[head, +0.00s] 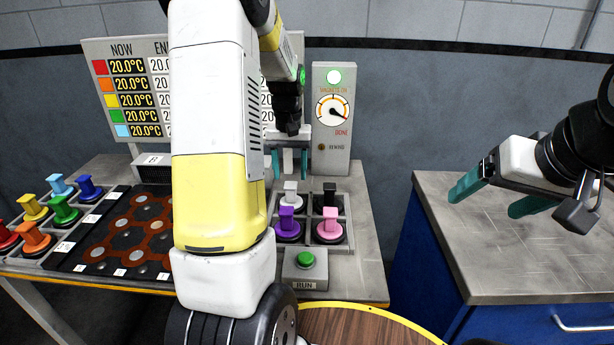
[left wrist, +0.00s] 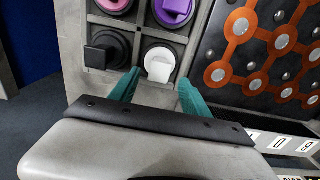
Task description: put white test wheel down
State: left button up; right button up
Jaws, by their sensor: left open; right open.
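The white test wheel (head: 291,196) stands upright, handle up, in the back left compartment of the grey divided tray (head: 309,224). It also shows in the left wrist view (left wrist: 159,65), just beyond the fingertips. My left gripper (head: 289,166) is open above the back of the tray, its two teal fingers apart; in the left wrist view (left wrist: 158,82) they lie on either side of the wheel's line, with nothing held between them. My right gripper (head: 491,199) is open and empty above the grey-topped counter at the right.
Black (head: 329,197), purple (head: 287,223) and pink (head: 330,224) wheels fill the other compartments. A RUN button box (head: 305,268) stands in front, a gauge panel (head: 333,118) behind. Left are a dark board (head: 125,232) and coloured pegs (head: 62,210). My left arm hides part of the table.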

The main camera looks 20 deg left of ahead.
pick_arm(q)
notch_tip(320, 180, up, 5)
jog(key=shift+f, duration=0.1)
jog(key=s+d+r+m+t+h, duration=0.1)
jog(key=s+d+r+m+t, duration=0.15)
jog(key=s+d+r, duration=0.65)
jog(key=s+d+r+t, duration=0.1)
jog(key=s+t, duration=0.1)
jog(key=s, duration=0.4)
jog(key=s+d+r+m+t+h, duration=0.1)
jog(key=s+d, duration=0.1)
jog(key=s, duration=0.5)
jog(key=shift+d+t, duration=0.2)
jog(key=shift+t, duration=0.15)
jog(key=shift+s, duration=0.1)
